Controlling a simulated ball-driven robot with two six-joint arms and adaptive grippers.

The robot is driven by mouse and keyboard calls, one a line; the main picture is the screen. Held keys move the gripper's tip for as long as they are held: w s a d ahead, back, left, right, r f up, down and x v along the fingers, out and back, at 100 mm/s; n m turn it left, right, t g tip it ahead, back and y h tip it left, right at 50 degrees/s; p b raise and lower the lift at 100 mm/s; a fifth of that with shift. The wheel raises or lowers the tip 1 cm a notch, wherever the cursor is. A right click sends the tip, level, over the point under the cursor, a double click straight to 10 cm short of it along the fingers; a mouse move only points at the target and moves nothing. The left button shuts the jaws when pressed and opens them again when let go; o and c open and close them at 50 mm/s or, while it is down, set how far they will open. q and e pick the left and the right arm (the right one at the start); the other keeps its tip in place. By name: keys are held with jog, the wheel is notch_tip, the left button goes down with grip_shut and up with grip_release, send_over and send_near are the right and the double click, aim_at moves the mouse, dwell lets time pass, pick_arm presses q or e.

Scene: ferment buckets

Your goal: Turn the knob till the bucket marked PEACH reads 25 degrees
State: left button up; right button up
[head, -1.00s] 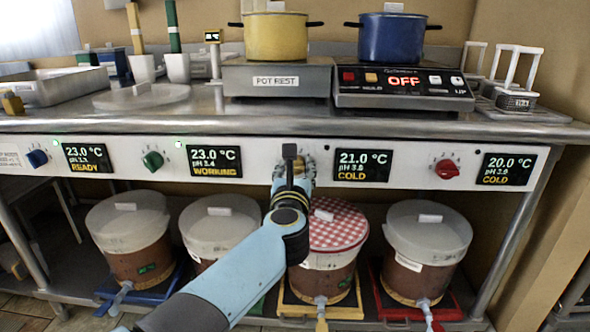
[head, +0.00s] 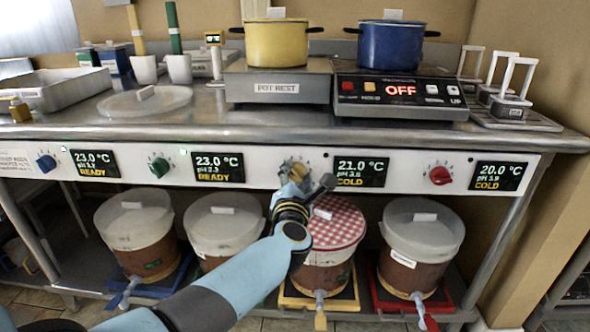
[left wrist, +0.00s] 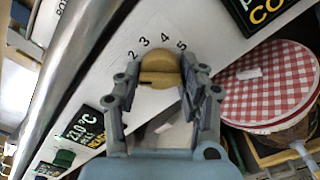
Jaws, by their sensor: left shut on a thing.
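A yellow knob (left wrist: 160,68) sits on the white panel between printed numbers; 2, 3, 4 and 5 show around it in the left wrist view. My left gripper (head: 298,176) is shut on this knob, with one finger on each side of it. The display (head: 361,171) just right of the knob reads 21.0 °C and COLD. Below it stands a bucket (head: 322,262) with a red-and-white checked cover (head: 337,222) on a yellow tray. The writing on the bucket labels is too small to read, so I cannot tell which says PEACH. My right gripper is not in view.
A blue knob (head: 46,162), a green knob (head: 159,167) and a red knob (head: 440,175) share the panel. The other displays read 23.0, 23.0 and 20.0 °C. Above, the steel counter (head: 250,118) carries a yellow pot (head: 276,44) and a blue pot (head: 390,45).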

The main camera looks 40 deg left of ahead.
pick_arm(q)
jog(key=m+p, duration=0.2)
jog(key=m, duration=0.2)
jog(key=shift+r+m, duration=0.1)
jog(key=shift+m, duration=0.3)
jog(key=m+p, duration=0.3)
jog(key=m, duration=0.2)
jog(key=shift+d, duration=0.1)
jog(key=m+p, duration=0.2)
jog(key=m, duration=0.2)
jog(key=shift+m, duration=0.4)
jog(key=m+p, duration=0.1)
jog(key=m, duration=0.2)
jog(key=shift+m, duration=0.5)
jog(key=shift+s+f+m, duration=0.1)
jog(key=shift+f+m, duration=0.15)
jog(key=shift+m, duration=0.05)
jog(key=o, duration=1.2)
jog(key=shift+r, duration=0.1)
jog(key=v, duration=1.2)
